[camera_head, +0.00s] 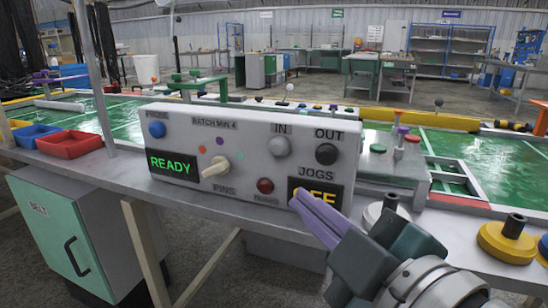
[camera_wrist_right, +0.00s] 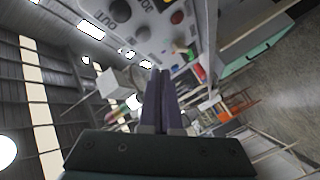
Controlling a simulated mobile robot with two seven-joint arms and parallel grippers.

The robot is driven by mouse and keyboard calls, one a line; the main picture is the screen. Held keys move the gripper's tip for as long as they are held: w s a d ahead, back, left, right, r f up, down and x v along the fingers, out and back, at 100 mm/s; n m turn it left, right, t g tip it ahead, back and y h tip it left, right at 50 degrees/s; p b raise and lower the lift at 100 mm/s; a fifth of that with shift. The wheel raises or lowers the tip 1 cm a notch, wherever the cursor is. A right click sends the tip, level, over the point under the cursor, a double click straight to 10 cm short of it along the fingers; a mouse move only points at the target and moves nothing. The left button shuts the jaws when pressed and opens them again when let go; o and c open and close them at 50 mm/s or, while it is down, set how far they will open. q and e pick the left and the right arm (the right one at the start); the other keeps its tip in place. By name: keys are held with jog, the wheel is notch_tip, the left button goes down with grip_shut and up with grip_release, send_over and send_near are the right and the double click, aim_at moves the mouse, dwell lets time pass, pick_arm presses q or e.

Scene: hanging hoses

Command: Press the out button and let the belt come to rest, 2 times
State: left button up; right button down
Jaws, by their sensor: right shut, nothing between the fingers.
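The grey control panel (camera_head: 240,125) stands on the table in the head view. Its black OUT button (camera_head: 327,154) sits at the upper right, beside the pale IN button (camera_head: 279,146). My right gripper (camera_head: 296,200) is shut and empty, its purple fingertips below and left of the OUT button, apart from it in the picture. The fingers partly cover the yellow JOGS display (camera_head: 318,190), so its text is not fully readable. The left display (camera_head: 171,165) reads READY in green. In the wrist view the shut fingers (camera_wrist_right: 160,75) point toward the panel (camera_wrist_right: 150,35). My left gripper is not in view.
A blue button (camera_head: 157,129), a white selector knob (camera_head: 216,167) and a red button (camera_head: 265,186) share the panel. Red (camera_head: 69,144) and blue (camera_head: 33,135) bins stand at left. A yellow weight (camera_head: 508,240) is at right. Green belt surface (camera_head: 480,165) lies behind.

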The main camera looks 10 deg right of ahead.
jog(key=shift+w+d, duration=0.85)
jog(key=shift+w, duration=0.35)
jog(key=shift+w+d, duration=0.8)
jog(key=shift+w, duration=0.45)
jog(key=shift+w+d, duration=0.85)
jog(key=shift+w, duration=0.35)
jog(key=shift+w+d, duration=0.1)
jog(key=shift+w+d, duration=0.15)
jog(key=shift+w, duration=0.1)
jog(key=shift+w+d, duration=0.3)
jog(key=shift+w, duration=0.1)
jog(key=shift+s+a, duration=0.1)
dwell(0.3)
jog(key=shift+s+a, duration=0.45)
jog(key=shift+s, duration=0.25)
jog(key=shift+p, duration=0.3)
jog(key=shift+s+a+p, duration=0.2)
jog(key=shift+s+a, duration=0.5)
jog(key=shift+s, duration=0.35)
jog(key=shift+s+a+p, duration=0.15)
jog(key=shift+s+a, duration=0.55)
jog(key=shift+s, duration=0.3)
